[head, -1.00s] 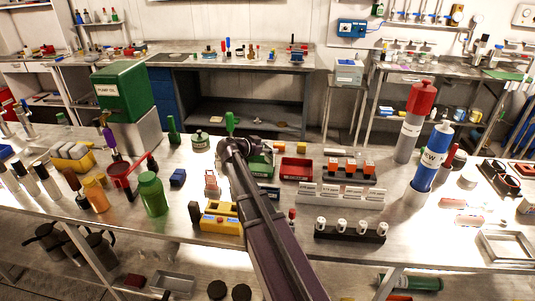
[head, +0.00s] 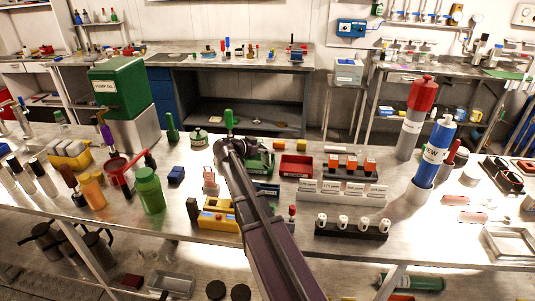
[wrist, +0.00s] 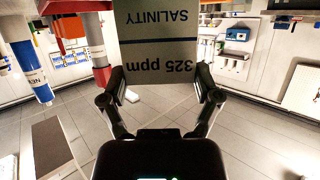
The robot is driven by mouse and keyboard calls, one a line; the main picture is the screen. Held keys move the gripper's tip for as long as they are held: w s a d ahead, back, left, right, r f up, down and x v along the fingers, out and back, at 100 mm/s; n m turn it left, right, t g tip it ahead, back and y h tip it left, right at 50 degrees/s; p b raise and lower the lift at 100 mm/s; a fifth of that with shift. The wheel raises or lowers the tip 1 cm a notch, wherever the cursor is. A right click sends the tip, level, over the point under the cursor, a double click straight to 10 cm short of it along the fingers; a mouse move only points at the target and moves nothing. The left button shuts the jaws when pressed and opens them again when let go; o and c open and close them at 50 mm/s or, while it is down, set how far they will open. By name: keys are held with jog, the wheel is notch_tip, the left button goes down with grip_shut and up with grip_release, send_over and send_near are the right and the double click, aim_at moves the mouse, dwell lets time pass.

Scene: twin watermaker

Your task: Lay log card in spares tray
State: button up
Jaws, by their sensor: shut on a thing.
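My gripper (wrist: 160,84) is shut on a pale log card (wrist: 158,42) in the wrist view. The card's black print reads "325 ppm SALINITY" upside down, and a finger is at each lower side of it. In the head view my arm reaches over the bench, and its dark wrist end is near the green-handled tool; the held card cannot be made out there. No tray is legibly marked as spares. An open grey metal tray (head: 487,236) lies at the bench's right front, and a small red tray (head: 297,158) stands mid-bench.
A row of white ppm cards (head: 342,190) stands before a rack of orange-topped items. A black holder with white pieces (head: 352,229) is in front. Tall blue (head: 437,150) and red-topped (head: 412,130) cylinders stand at right. A yellow box (head: 217,223) is left of my arm.

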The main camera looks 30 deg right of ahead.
jog(key=shift+f, duration=0.5)
jog(key=shift+f+b, duration=0.2)
jog(key=shift+b, duration=0.2)
jog(key=o, duration=0.8)
jog(key=shift+c, duration=0.2)
jog(key=shift+r, duration=0.2)
jog(key=shift+a+r+p, duration=0.15)
jog(key=shift+p, duration=0.15)
jog(key=shift+p+v, duration=1.15)
jog(key=shift+v, duration=2.45)
